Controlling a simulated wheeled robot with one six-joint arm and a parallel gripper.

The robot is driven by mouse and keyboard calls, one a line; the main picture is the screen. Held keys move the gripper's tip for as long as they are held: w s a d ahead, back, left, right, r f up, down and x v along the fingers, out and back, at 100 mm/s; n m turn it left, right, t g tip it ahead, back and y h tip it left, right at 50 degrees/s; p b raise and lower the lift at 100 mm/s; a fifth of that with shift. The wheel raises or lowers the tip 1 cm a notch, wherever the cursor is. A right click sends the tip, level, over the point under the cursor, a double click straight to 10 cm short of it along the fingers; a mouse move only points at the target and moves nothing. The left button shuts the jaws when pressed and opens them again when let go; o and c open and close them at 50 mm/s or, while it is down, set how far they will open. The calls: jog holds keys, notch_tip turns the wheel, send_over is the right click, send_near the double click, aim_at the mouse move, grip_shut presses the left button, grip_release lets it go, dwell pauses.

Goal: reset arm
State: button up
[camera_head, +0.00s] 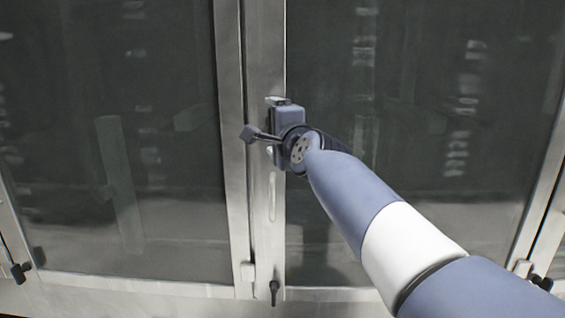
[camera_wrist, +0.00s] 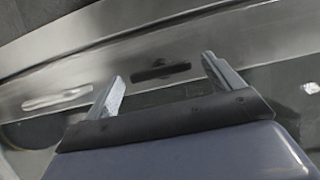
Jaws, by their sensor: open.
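My arm reaches up from the lower right in the head view to the metal upright between two glass doors. My gripper (camera_wrist: 163,76) is open in the wrist view, its two fingers spread apart with nothing held between them. Beyond the fingertips is a metal door frame (camera_wrist: 75,75) with a dark elongated fitting (camera_wrist: 162,68), which appears between the fingers. Whether the fingertips touch the frame cannot be told. In the head view my wrist hides the fingertips.
Large glass panels stand left (camera_head: 120,150) and right (camera_head: 430,150) of the metal upright (camera_head: 265,50). A pale elongated handle or slot (camera_head: 271,185) is on the upright below my wrist. A dark latch (camera_head: 274,290) is at its foot. A metal sill (camera_head: 130,288) runs along the bottom.

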aim_at(269, 122)
jog(key=x, duration=0.3)
jog(key=shift+p, duration=0.3)
jog(key=shift+w+a+f+b, duration=0.1)
jog(key=shift+w+f+b, duration=0.2)
jog(key=shift+b, duration=0.2)
jog(key=m+t+b, duration=0.1)
jog(key=m+b, duration=0.3)
jog(key=shift+s+t, duration=0.1)
jog(key=shift+t, duration=0.2)
jog(key=shift+m+b, duration=0.5)
jog(key=shift+b, duration=0.15)
jog(key=shift+r+m+t, duration=0.3)
jog(key=shift+m+t, duration=0.1)
jog(key=shift+m, duration=0.3)
jog(key=m+t+h+b, duration=0.1)
jog(key=m, duration=0.1)
jog(key=shift+f+m, duration=0.1)
jog(key=shift+m, duration=0.2)
jog(key=m, duration=0.2)
jog(key=m+t+h, duration=0.1)
jog(key=m, duration=0.1)
jog(key=m+h, duration=0.1)
jog(key=shift+r+m+t, duration=0.3)
jog(key=shift+m, duration=0.1)
jog(key=m+h+p, duration=0.1)
jog(key=m, duration=0.2)
jog(key=shift+m+t+h+p, duration=0.3)
jog(key=shift+m+h+p, duration=0.1)
jog(key=shift+m+h, duration=0.15)
